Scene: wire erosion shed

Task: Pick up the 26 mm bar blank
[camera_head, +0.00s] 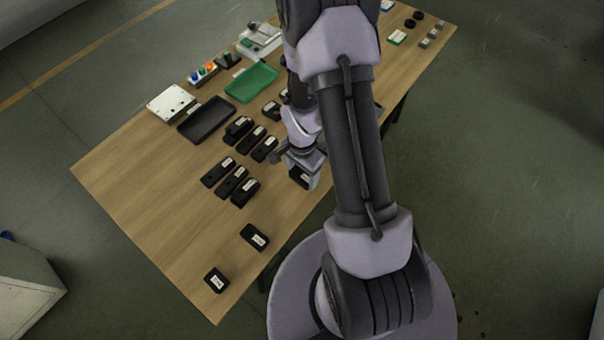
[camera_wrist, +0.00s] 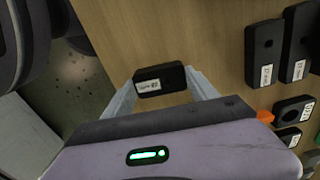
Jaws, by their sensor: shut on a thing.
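A black block with a white label (camera_wrist: 160,79) sits between the fingertips of my gripper (camera_wrist: 161,84) in the wrist view. The label is too small to read, so I cannot tell from it whether this is the 26 mm bar blank. In the head view my gripper (camera_head: 303,168) is near the table's right edge, partly hidden by my arm, with the dark labelled block (camera_head: 298,178) at its tip. The jaws are shut on this block. I cannot tell whether it touches the table.
Several black labelled pieces (camera_head: 244,192) lie left of my gripper. Two more black blocks, one (camera_head: 254,237) and another (camera_head: 216,281), lie at the near end. A black tray (camera_head: 207,119) and a green tray (camera_head: 251,83) are farther back. The table (camera_head: 150,190) is bare at left.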

